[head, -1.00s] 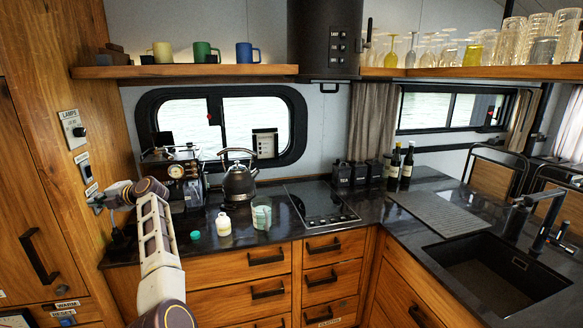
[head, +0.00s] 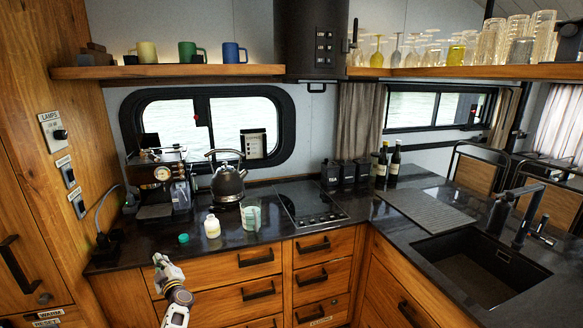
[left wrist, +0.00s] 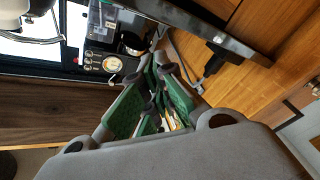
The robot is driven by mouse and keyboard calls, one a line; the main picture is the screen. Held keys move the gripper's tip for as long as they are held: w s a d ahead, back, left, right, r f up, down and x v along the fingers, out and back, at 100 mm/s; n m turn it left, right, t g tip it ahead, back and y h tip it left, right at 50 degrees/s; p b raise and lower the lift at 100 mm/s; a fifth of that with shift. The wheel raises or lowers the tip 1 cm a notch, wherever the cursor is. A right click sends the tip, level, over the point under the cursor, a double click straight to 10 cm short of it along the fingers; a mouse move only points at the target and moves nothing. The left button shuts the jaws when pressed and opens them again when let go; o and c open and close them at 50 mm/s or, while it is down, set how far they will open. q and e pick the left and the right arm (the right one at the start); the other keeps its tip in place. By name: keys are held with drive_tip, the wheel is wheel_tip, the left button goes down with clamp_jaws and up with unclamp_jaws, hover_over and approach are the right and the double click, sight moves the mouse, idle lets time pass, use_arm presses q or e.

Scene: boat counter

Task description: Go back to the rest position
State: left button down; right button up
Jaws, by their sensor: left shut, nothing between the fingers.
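My left gripper (left wrist: 158,78) shows in the left wrist view with its green-padded fingers closed together and nothing between them. In the head view my left arm rises from the bottom edge, and its far end (head: 160,264) is in front of the drawers, below the counter's front edge. It is apart from the bottle and cup on the counter. My right gripper is not in view.
On the dark counter (head: 135,240) stand a cream bottle (head: 212,228), a green lid (head: 183,239), a pale cup (head: 251,217), a kettle (head: 228,184) and a coffee machine (head: 163,176). A sink (head: 480,265) is at right. A wooden wall with switches (head: 61,134) borders the left.

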use_arm(q)
drive_tip(key=s+d+f+m+h, duration=0.4)
drive_tip(key=d+f, duration=0.1)
drive_tip(key=f, duration=0.6)
drive_tip(key=s+d+f+m+h, duration=0.35)
drive_tip(key=s+d+f, duration=0.2)
drive_tip(key=f, duration=0.65)
drive_tip(key=s+d+f+m+g+h, duration=0.2)
drive_tip(key=s+d+f+m, duration=0.15)
drive_tip(key=s+f, duration=0.5)
drive_tip(key=s+d+f+m+g+h, duration=0.2)
drive_tip(key=s+d+f, duration=0.2)
drive_tip(key=s+f, duration=0.4)
drive_tip(key=s+d+f+m+g, duration=0.1)
drive_tip(key=s+f, duration=0.5)
drive_tip(key=s, duration=0.8)
drive_tip(key=s+d+f+m+g, duration=0.2)
drive_tip(key=s+f+g, duration=0.3)
drive_tip(key=s, duration=1)
drive_tip(key=s+d+f+m+g, duration=0.1)
drive_tip(key=s+f, duration=0.6)
drive_tip(key=s, duration=0.8)
drive_tip(key=m+g+h, duration=0.1)
drive_tip(key=g, duration=0.1)
drive_tip(key=shift+d+m+g, duration=0.3)
drive_tip(key=shift+d+g, duration=0.1)
